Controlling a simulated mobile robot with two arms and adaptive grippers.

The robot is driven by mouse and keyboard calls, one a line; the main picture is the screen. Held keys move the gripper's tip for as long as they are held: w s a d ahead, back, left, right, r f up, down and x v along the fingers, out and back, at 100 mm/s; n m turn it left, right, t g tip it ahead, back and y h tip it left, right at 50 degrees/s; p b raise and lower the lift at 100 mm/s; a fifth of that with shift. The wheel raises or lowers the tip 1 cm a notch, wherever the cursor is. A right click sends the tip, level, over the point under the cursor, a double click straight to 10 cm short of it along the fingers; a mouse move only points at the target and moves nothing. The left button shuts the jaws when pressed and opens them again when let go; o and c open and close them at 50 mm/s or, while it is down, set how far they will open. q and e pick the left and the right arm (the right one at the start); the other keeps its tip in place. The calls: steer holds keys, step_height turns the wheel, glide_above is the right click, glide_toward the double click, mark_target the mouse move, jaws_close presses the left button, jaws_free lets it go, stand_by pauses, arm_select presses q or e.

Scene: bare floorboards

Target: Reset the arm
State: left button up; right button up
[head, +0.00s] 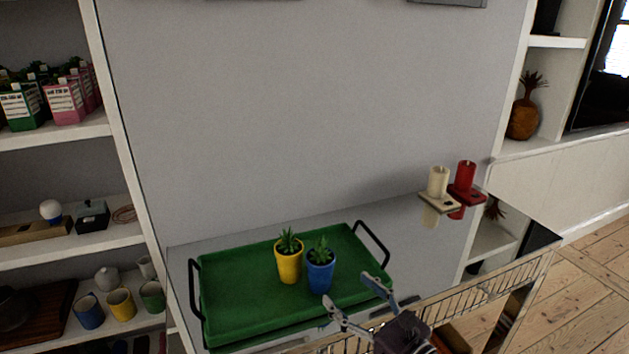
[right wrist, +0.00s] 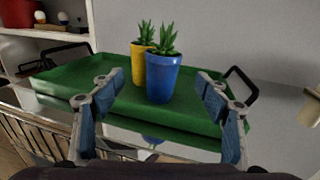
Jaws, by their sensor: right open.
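My right gripper (head: 352,298) is in the lower middle of the head view, in front of the green tray (head: 228,298). Its two fingers are spread and nothing is between them. In the right wrist view the open fingers (right wrist: 160,98) frame a blue potted plant (right wrist: 163,84), which stands upright on the tray beyond them. A yellow potted plant (head: 289,265) stands beside the blue one, which also shows in the head view (head: 320,275). My left gripper is in neither view.
The tray, with black handles, rests on a glossy surface against a grey wall. Shelves with cartons (head: 64,102) and mugs (head: 121,304) are at left. Bare floorboards (head: 580,290) show at right.

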steer(key=s+a+f+n+g+h, duration=0.1)
steer(key=s+a+f+n+g, duration=0.15)
steer(key=s+f+n, duration=0.55)
steer(key=s+a+f+n+g+h, duration=0.1)
steer(key=s+f+n+g, duration=0.25)
steer(key=s+n, duration=0.4)
steer(key=s+d+f+n+g+h, duration=0.35)
steer(key=s+d+n, duration=0.25)
steer(key=s+n, duration=0.2)
steer(key=s+d+f+n+g+h, duration=0.2)
steer(key=s+d+f+n+h, duration=0.15)
steer(key=s+d+n, duration=0.4)
step_height(320, 180, down, 26)
steer(key=s+g, duration=0.2)
steer(key=s, duration=0.1)
steer(key=s+d+f, duration=0.2)
steer(key=s+f, duration=1.3)
steer(key=s, duration=0.1)
steer(key=shift+s+n+g, duration=0.2)
steer(key=shift+n+g, duration=0.1)
steer(key=shift+g, duration=0.05)
